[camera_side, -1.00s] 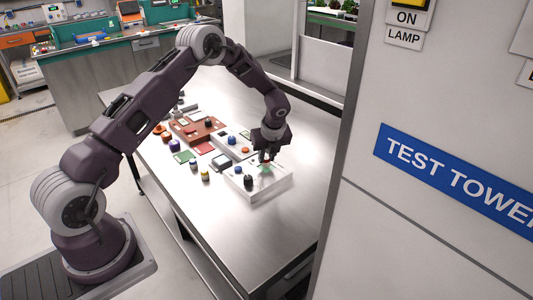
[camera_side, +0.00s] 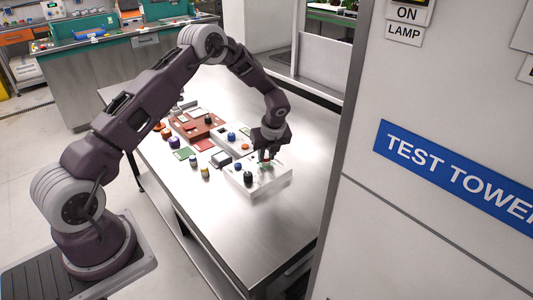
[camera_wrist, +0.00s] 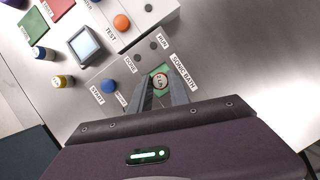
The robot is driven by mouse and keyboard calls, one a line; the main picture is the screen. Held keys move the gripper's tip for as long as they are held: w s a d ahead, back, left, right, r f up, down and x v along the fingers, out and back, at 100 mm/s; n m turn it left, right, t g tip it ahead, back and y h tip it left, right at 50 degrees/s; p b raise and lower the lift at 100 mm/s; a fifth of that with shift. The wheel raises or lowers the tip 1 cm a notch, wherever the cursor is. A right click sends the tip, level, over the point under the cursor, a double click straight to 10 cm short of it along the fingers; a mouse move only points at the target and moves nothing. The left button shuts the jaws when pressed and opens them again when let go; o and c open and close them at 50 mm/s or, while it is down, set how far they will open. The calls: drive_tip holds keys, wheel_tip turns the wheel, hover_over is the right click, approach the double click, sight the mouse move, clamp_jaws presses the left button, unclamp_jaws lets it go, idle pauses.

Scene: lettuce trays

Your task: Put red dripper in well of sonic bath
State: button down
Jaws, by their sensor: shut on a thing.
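The sonic bath (camera_side: 270,183) is a low white box at the near end of the steel table. Its panel also shows in the wrist view (camera_wrist: 130,72), with its SONIC BATH label. Its green well (camera_wrist: 155,71) lies beneath my fingertips. My gripper (camera_side: 267,158) points down over the well, its fingers shut on a small round piece, taken as the red dripper (camera_wrist: 160,81). In the wrist view its round face with small dark lettering sits between the fingertips (camera_wrist: 161,88). The fingers hide its sides, and I cannot tell whether it touches the well floor.
A blue button (camera_wrist: 109,86) sits on the bath's panel, left of my fingers. A white test box with an orange knob (camera_wrist: 122,22) stands close behind. Small bottles (camera_side: 205,173) and a square-screened device (camera_wrist: 84,45) stand left. The table's right side is clear.

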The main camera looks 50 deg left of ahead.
sight(267, 158)
drive_tip(key=shift+f, duration=0.45)
drive_tip(key=c, duration=1.1)
unclamp_jaws()
drive_tip(key=shift+c, duration=0.2)
drive_tip(key=shift+r, duration=0.1)
drive_tip(key=shift+r, duration=3.7)
